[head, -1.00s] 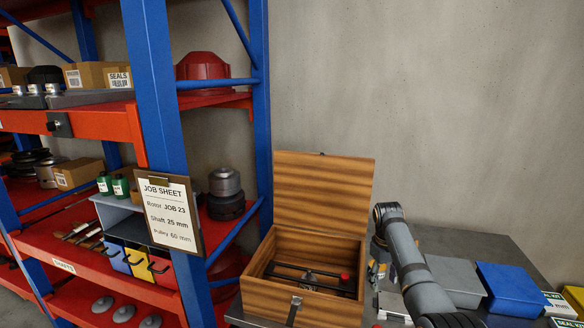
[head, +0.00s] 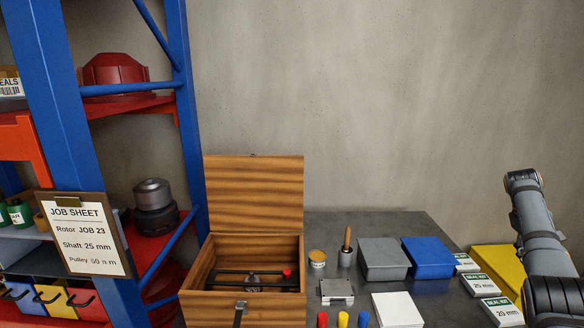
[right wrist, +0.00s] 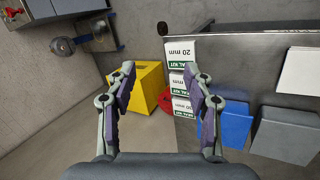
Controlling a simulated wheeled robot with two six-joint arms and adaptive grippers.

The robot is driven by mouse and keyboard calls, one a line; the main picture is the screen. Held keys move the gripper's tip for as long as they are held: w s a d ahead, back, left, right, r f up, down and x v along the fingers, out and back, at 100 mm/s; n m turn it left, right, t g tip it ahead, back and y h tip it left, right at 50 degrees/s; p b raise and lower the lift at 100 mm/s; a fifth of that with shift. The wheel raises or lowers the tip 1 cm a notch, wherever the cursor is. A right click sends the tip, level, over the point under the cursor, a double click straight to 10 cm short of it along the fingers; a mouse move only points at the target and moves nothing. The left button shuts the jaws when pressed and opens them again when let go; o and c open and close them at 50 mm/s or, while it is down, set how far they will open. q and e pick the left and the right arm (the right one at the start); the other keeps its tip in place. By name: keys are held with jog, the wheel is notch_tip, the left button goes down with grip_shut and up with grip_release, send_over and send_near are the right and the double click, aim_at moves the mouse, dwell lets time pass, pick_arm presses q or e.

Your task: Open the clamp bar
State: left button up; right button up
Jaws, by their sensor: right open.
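The clamp bar (head: 250,273) is a dark bar with a red knob (head: 287,272) at its right end. It lies across the inside of an open wooden box (head: 195,285) in the head view. The bar looks level, and the box's front wall hides what is under it. My right gripper (right wrist: 160,75) is open and empty in the right wrist view. It points toward the seal kit boxes (right wrist: 184,80) and a yellow bin (right wrist: 137,85), well away from the wooden box. In the head view my right arm stands at the far right. My left gripper is not in view.
The box's lid (head: 254,195) stands open at the back. On the grey bench (head: 390,222) are a grey bin (head: 384,260), a blue bin (head: 430,258), a metal block (head: 337,290) and a brush (head: 346,245). A blue shelf post (head: 188,110) stands close left of the box.

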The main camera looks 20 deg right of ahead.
jog(key=s+d+f+n+t+h, duration=0.1)
jog(key=s+d+f+n+h, duration=0.2)
jog(key=f, duration=0.8)
jog(key=s+d+f+n+h, duration=0.1)
jog(key=s+d+f+h, duration=0.4)
jog(key=f, duration=0.6)
jog(key=s+a+f+n+t+y, duration=0.1)
jog(key=s+f+n+t+y, duration=0.4)
jog(key=s+f, duration=0.85)
jog(key=s+a+f+m+g+y, duration=0.1)
jog(key=s+a+f, duration=0.2)
jog(key=a+f, duration=0.75)
jog(key=s+a+f+g+y, duration=0.1)
jog(key=s+a+f, duration=0.1)
jog(key=a+f, duration=0.85)
jog(key=s+a+f+y+b, duration=0.1)
jog(key=a+f, duration=0.3)
jog(key=a, duration=0.7)
jog(key=s+a+f+m+y+b, duration=0.1)
jog(key=a+f, duration=0.4)
jog(key=a, duration=0.7)
jog(key=s+a+f+m+y+b, duration=0.1)
jog(key=a+f, duration=0.3)
jog(key=a, duration=0.8)
jog(key=shift+s+a+f+y+b, duration=0.2)
jog(key=shift+f+y+b, duration=0.2)
jog(key=shift+y+b, duration=0.45)
